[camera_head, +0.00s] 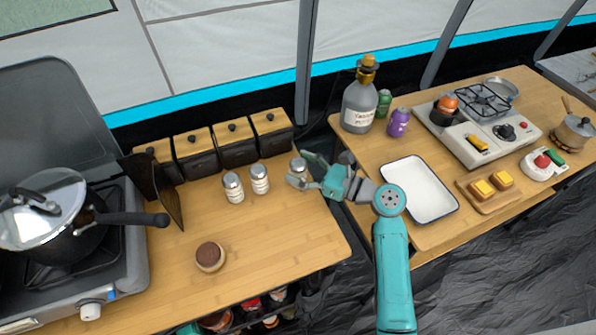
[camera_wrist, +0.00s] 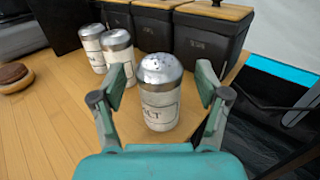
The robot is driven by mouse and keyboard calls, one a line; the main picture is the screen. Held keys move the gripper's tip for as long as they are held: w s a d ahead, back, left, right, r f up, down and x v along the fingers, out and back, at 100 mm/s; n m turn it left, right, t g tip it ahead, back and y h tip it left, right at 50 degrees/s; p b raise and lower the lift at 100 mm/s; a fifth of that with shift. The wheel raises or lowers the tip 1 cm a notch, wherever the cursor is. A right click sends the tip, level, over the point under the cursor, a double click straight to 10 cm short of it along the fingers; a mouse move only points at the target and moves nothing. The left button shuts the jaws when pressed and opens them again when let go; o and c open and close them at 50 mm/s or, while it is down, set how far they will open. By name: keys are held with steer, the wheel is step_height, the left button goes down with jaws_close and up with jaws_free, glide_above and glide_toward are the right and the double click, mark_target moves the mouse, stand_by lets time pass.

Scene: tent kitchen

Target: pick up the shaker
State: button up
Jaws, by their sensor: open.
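Three shakers with metal caps and white labels stand upright in a row on the left wooden counter. The right-hand shaker (camera_head: 299,165) is partly hidden by my gripper (camera_head: 302,170) in the head view. In the wrist view this shaker (camera_wrist: 160,92) stands just ahead, between my open fingers (camera_wrist: 161,98), with a gap on both sides; its label ends in "LT". The middle shaker (camera_head: 260,179) and the left shaker (camera_head: 233,187) stand to its left; the wrist view shows them too, the middle one (camera_wrist: 117,50) partly behind my left finger.
Black canisters with wooden lids (camera_head: 236,143) stand behind the shakers. A round brown-topped item (camera_head: 210,257) lies on the counter, with a stove and pot (camera_head: 50,215) farther left. A second table holds a white tray (camera_head: 420,217) and bottle (camera_head: 359,105).

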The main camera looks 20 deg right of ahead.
steer(key=shift+w+a, duration=0.2)
steer(key=shift+w, duration=0.05)
steer(key=c, duration=1.3)
